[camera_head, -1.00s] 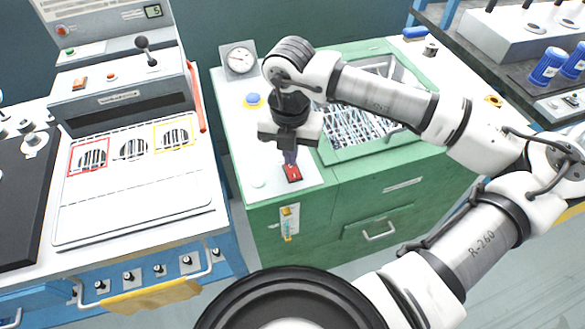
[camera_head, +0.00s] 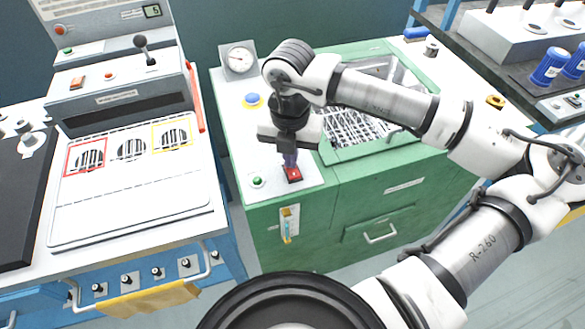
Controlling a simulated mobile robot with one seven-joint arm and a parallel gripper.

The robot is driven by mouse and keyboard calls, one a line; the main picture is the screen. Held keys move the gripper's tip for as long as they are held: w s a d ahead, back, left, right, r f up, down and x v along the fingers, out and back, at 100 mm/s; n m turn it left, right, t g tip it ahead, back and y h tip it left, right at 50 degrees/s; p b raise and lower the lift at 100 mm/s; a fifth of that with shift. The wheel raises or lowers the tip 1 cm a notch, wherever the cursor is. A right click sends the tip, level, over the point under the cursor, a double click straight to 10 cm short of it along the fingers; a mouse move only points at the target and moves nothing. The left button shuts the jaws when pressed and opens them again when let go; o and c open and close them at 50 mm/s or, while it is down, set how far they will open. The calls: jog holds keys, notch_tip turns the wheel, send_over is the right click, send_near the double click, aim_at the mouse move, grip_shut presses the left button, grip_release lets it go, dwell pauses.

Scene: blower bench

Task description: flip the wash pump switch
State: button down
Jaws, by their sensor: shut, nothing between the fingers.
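The red rocker switch (camera_head: 294,175) sits on a pale panel at the front left of the green wash unit (camera_head: 345,195). My gripper (camera_head: 290,162) points down over it with its fingers shut and empty. The fingertips are at the switch's back edge; I cannot tell whether they touch it. A small round lamp (camera_head: 257,181) left of the switch shows green. A sight tube (camera_head: 288,225) on the unit's front shows blue.
A blower bench (camera_head: 130,205) stands to the left across a narrow gap.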

notch_tip(320, 180, up, 7)
jog(key=p, duration=0.2)
jog(key=shift+p, duration=0.3)
dwell(0.8)
